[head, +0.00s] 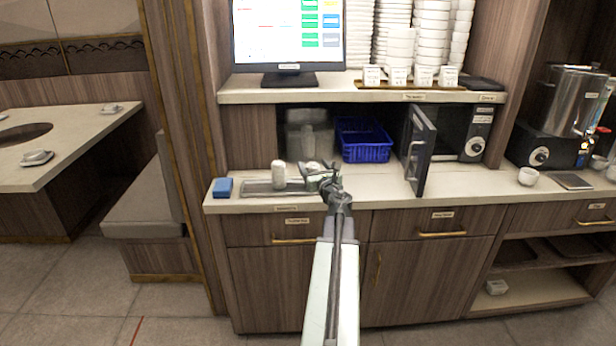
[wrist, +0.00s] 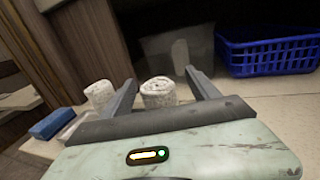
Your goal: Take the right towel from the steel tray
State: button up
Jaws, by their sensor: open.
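The steel tray (head: 258,188) lies on the counter, long side along the front edge. A white rolled towel, the left one (head: 278,174), stands upright on it; it also shows in the wrist view (wrist: 98,93). The right towel (wrist: 158,93) is a white roll in the middle of the wrist view, between my two fingers but apparently beyond them. In the head view my gripper (head: 322,174) largely covers it. My gripper (wrist: 160,80) is open, and no grip on the towel shows. Part of the tray is hidden by my gripper.
A blue sponge (head: 222,187) lies left of the tray. Behind are a translucent container (head: 304,135) and a blue basket (head: 363,140) under the shelf (head: 350,90). An open dark appliance door (head: 420,150) sticks out to the right.

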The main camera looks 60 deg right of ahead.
jog(key=shift+w, duration=0.3)
jog(key=shift+a, duration=0.15)
jog(key=shift+s, duration=0.15)
jog(key=c, duration=1.5)
jog(key=shift+o, duration=0.2)
notch_tip(320, 180, up, 10)
jog(key=p, duration=1)
jog(key=shift+r, duration=0.2)
jog(key=shift+f, duration=0.15)
